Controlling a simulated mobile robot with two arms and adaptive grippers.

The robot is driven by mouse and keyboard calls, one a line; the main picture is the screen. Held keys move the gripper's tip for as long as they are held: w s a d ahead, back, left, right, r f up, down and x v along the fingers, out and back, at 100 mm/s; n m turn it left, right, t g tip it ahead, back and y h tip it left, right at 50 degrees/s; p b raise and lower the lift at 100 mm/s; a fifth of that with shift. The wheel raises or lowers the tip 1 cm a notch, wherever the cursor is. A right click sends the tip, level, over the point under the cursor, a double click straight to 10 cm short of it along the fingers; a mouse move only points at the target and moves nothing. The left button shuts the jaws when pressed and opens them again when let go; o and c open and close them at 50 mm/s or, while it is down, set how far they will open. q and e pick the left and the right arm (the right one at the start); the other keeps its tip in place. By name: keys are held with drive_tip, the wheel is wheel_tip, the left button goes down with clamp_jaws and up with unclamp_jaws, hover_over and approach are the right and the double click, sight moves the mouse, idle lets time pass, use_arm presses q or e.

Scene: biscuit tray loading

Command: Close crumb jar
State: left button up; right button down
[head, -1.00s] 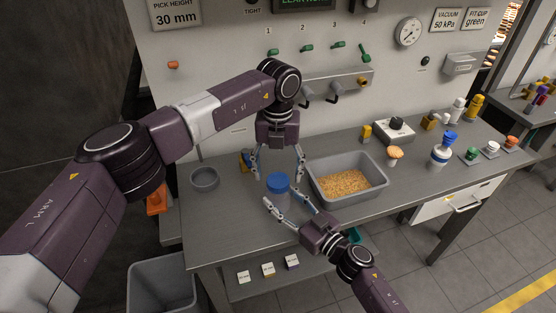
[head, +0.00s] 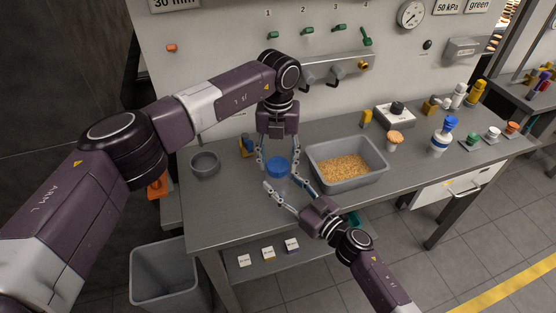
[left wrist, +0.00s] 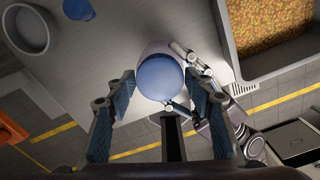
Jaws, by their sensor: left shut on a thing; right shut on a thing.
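The crumb jar (head: 277,184) is a pale container with a round blue lid (head: 277,165) on top, standing on the grey bench left of the crumb tray. My left gripper (head: 275,159) comes down from above and is shut on the lid. In the left wrist view the lid (left wrist: 160,78) lies between the left fingers, with the pale jar rim (left wrist: 155,47) showing beyond it. My right gripper (head: 281,180) reaches in from the front right and is shut on the jar body. The fingers partly hide the jar; I cannot tell how tightly the lid sits.
A grey tray of crumbs (head: 379,171) stands close on the right. The bench's front left is clear.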

use_arm(q)
drive_tip(key=m, duration=0.8)
drive_tip(key=o, duration=1.4)
drive_tip(key=shift+c, duration=0.2)
wheel_tip(320, 180, up, 12)
